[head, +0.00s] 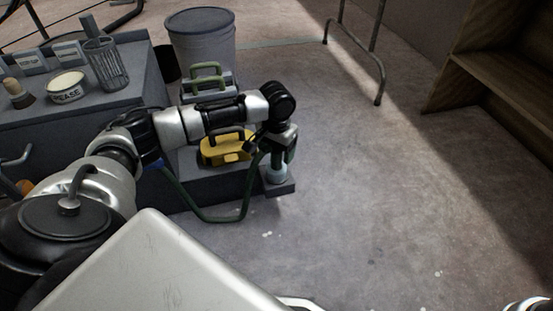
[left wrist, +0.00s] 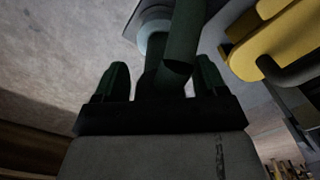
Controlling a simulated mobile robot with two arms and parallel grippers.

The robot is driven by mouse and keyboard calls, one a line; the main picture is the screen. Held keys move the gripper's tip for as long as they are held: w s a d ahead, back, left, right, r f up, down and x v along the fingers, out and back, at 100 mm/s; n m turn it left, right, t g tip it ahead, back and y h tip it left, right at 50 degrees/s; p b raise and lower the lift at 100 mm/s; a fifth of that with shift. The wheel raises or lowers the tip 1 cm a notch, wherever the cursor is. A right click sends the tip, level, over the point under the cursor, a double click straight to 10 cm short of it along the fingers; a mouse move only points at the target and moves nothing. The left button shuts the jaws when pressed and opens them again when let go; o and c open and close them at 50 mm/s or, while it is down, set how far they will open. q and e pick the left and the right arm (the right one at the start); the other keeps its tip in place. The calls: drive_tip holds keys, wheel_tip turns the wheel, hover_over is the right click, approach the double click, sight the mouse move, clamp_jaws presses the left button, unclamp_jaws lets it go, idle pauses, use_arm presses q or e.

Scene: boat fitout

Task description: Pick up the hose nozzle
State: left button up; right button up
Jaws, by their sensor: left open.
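The hose nozzle shows in the left wrist view as a dark green barrel (left wrist: 182,42) with a pale bluish round end (left wrist: 154,42). In the head view its pale end (head: 277,175) is at the right end of the low grey step, and a dark green hose (head: 222,219) loops in front of the step. My left gripper (head: 279,152) is over the nozzle, pointing down. In the left wrist view its two fingers (left wrist: 161,82) are apart, one on each side of the nozzle. Contact cannot be told. My right gripper is out of view.
A yellow case (head: 226,151) with a black handle sits left of my left gripper, close by. A green-handled box (head: 207,84) and a grey bin (head: 202,45) stand behind. A grey bench (head: 84,101) holds a grease tin (head: 67,87).

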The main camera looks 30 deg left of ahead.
use_arm(q)
drive_tip(key=shift+r, duration=0.1)
drive_tip(key=shift+c, duration=0.5)
drive_tip(key=c, duration=1)
